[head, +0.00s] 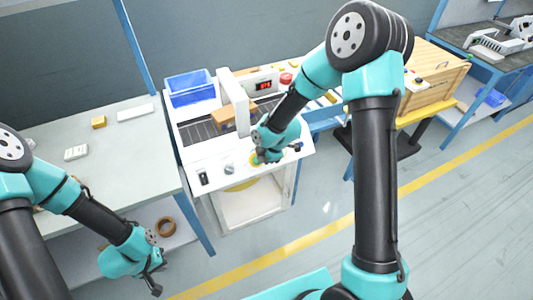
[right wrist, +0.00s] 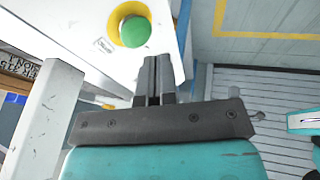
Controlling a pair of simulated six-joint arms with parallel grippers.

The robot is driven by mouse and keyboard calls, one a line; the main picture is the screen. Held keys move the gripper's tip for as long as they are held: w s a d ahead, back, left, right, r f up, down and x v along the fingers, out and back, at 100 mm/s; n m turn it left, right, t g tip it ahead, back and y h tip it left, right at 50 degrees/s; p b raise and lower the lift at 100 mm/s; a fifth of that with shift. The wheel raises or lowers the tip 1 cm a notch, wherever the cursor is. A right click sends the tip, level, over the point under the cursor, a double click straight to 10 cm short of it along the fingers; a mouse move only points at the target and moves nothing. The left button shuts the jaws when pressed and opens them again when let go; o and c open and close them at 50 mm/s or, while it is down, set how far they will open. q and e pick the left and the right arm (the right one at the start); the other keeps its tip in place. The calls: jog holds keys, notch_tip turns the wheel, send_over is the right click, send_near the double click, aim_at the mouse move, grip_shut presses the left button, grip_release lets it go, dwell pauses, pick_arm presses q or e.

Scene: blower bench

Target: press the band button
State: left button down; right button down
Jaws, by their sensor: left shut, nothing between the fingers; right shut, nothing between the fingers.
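A round green button (right wrist: 135,32) in a yellow ring (right wrist: 117,20) sits on the white panel of the machine. In the head view the yellow ring (head: 254,163) shows on the machine's front panel, partly hidden by my right gripper (head: 264,158). In the right wrist view my right gripper (right wrist: 156,60) is shut and empty, its fingertips just below the button in the picture and apart from it. I see no label naming it the band button. My left gripper (head: 157,282) is shut and empty, low in front of the left bench.
The front panel also has a black switch (head: 203,179) and a grey knob (head: 229,169). A red button (head: 286,79) is at the back beside a red display (head: 264,86). A blue bin (head: 190,88) and a brown block (head: 222,114) are on the machine. A wooden crate (head: 432,77) stands right.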

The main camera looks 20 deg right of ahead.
jog(key=shift+w+f, duration=1.15)
jog(key=shift+w, duration=0.1)
jog(key=shift+w+a+f, duration=0.1)
jog(key=shift+w+f, duration=0.45)
jog(key=shift+f, duration=0.1)
jog(key=shift+s+r, duration=0.55)
jog(key=s+v, duration=0.1)
jog(key=v, duration=1.1)
jog(key=shift+a, duration=0.2)
